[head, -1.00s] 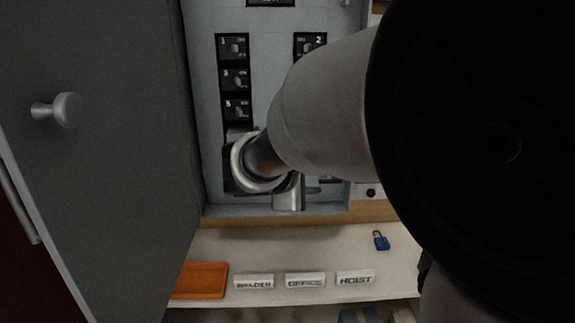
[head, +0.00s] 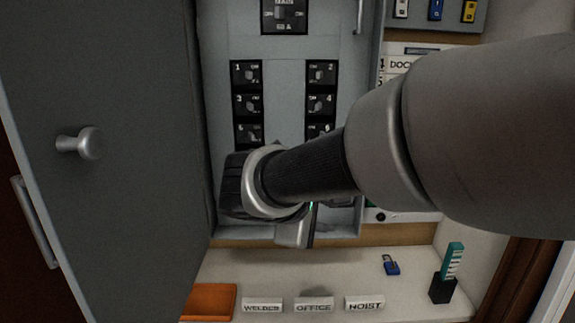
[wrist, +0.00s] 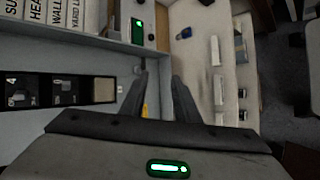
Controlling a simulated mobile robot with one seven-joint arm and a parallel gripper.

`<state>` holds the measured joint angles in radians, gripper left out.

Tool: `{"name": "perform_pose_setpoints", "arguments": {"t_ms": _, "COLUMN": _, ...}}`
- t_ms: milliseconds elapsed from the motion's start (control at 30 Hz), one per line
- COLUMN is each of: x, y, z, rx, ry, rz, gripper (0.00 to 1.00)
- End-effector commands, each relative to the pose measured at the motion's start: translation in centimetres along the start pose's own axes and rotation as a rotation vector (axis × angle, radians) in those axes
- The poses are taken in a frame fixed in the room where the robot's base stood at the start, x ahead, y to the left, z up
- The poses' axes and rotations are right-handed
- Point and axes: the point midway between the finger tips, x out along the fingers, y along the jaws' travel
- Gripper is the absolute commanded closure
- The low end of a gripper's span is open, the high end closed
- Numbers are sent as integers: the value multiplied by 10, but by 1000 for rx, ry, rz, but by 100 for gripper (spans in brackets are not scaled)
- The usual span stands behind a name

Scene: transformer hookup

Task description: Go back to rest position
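My gripper (head: 294,236) hangs in front of the lower part of the open grey cabinet (head: 285,50), above the white shelf. In the wrist view its two dark fingers (wrist: 160,95) stand apart with nothing visible held between them. My arm crosses the head view from the right and hides the lower breaker rows and part of the cabinet's right side. Numbered black breakers (head: 246,104) line the cabinet's back in two columns, with a larger main switch (head: 284,14) above them.
The grey cabinet door (head: 110,200) stands open at left. On the shelf (head: 350,265) are an orange tray (head: 209,302), labels WELDER (head: 262,305), OFFICE (head: 314,305) and HOIST (head: 365,303), a blue padlock (head: 391,265) and a black holder with a teal item (head: 443,289).

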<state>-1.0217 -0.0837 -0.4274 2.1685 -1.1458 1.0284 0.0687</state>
Motion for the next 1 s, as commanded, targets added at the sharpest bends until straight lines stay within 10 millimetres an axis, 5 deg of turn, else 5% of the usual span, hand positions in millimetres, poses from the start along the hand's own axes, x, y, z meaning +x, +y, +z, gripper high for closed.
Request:
{"name": "perform_pose_setpoints", "arguments": {"t_ms": 100, "x": 6, "y": -28, "z": 58, "rx": 217, "ry": -27, "rz": -183, "gripper": 71}}
{"name": "perform_pose_setpoints", "arguments": {"t_ms": 300, "x": -20, "y": -83, "z": 120, "rx": 641, "ry": -22, "rz": -453, "gripper": 71}}
{"name": "perform_pose_setpoints", "arguments": {"t_ms": 500, "x": -48, "y": -110, "z": 136, "rx": 926, "ry": 6, "rz": -568, "gripper": 71}}
{"name": "perform_pose_setpoints", "arguments": {"t_ms": 833, "x": -78, "y": -127, "z": 138, "rx": 1263, "ry": 58, "rz": -630, "gripper": 71}}
{"name": "perform_pose_setpoints", "arguments": {"t_ms": 1000, "x": -103, "y": -94, "z": 144, "rx": 1252, "ry": 58, "rz": -636, "gripper": 71}}
